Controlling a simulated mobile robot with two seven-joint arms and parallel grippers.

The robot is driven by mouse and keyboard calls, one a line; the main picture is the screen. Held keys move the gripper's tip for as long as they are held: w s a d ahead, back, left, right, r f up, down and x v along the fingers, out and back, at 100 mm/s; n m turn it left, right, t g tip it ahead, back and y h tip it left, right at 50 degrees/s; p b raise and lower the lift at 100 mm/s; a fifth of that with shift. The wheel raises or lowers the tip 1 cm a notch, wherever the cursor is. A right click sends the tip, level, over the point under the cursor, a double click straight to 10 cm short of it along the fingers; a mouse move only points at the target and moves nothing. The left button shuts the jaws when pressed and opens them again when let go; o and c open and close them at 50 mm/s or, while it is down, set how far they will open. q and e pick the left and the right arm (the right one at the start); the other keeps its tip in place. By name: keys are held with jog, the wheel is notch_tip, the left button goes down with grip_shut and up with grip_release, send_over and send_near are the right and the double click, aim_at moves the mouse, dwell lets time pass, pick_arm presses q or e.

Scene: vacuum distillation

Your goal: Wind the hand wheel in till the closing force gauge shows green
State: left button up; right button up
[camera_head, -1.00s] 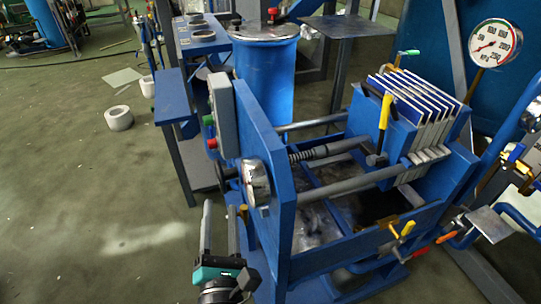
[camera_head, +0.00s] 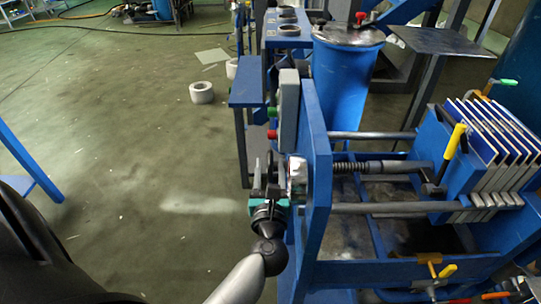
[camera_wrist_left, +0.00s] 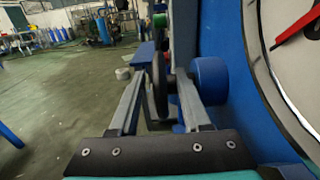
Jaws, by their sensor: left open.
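The dark hand wheel (camera_wrist_left: 158,80) shows nearly edge-on in the left wrist view, outside the press's blue end plate (camera_head: 316,170). My left gripper (camera_head: 268,174) is open, with its fingers to either side of the wheel; contact cannot be told. Its fingers also show in the left wrist view (camera_wrist_left: 160,98). The closing force gauge (camera_head: 297,172) sits on the end plate just right of the gripper, turned edge-on. The left wrist view shows part of its white face (camera_wrist_left: 289,50) and a red needle; no green zone is visible. My right gripper is out of view.
A blue round boss (camera_wrist_left: 208,80) stands close to the right finger. A grey control box (camera_head: 289,108) with buttons is above the wheel. A blue side table (camera_head: 258,93) and white rings (camera_head: 202,92) lie beyond. Floor to the left is largely clear.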

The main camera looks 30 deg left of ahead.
pick_arm(q)
jog(key=x, duration=0.3)
jog(key=shift+w+a, duration=0.15)
jog(key=shift+w, duration=0.15)
jog(key=shift+w+a, duration=0.2)
jog(key=shift+w, duration=0.15)
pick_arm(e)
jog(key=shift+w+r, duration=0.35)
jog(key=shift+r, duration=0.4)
pick_arm(q)
grip_shut()
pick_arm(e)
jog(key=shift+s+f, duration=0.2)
